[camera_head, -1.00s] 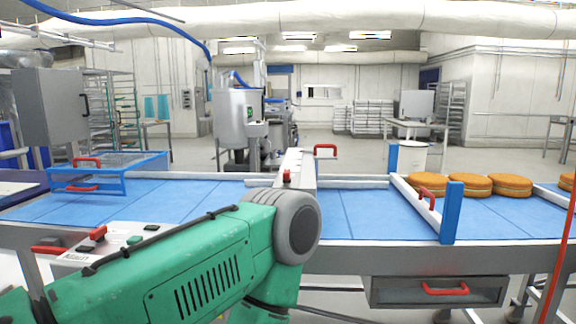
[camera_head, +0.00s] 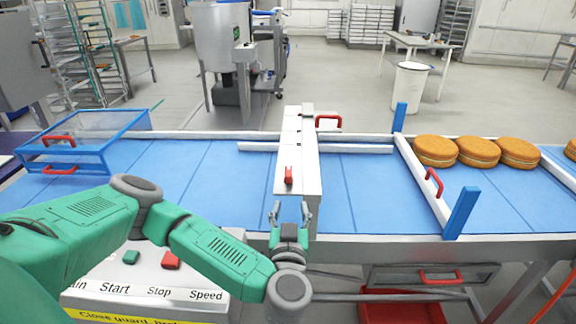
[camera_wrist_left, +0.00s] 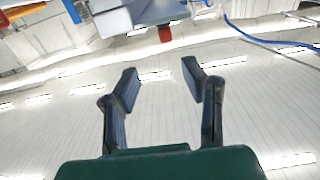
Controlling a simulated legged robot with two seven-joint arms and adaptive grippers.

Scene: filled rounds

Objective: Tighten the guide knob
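A small red knob (camera_head: 289,175) stands on the near part of a narrow white and grey housing (camera_head: 310,179) that lies across the blue conveyor. I take it for the guide knob; no label shows on it. My left gripper (camera_head: 290,210) is open and empty, just on the near side of the knob and apart from it. In the left wrist view my left gripper (camera_wrist_left: 160,72) has its two fingers spread, and the red knob (camera_wrist_left: 165,33) shows beyond the gap between them, against the grey housing (camera_wrist_left: 128,15). My right gripper is not in view.
White guide rails (camera_head: 350,149) lie on the blue belt (camera_head: 375,195). Filled rounds (camera_head: 478,152) sit at the right behind a rail with a red handle (camera_head: 434,182). A blue-framed guard (camera_head: 75,150) is at the left. A control panel (camera_head: 150,280) lies below my left arm.

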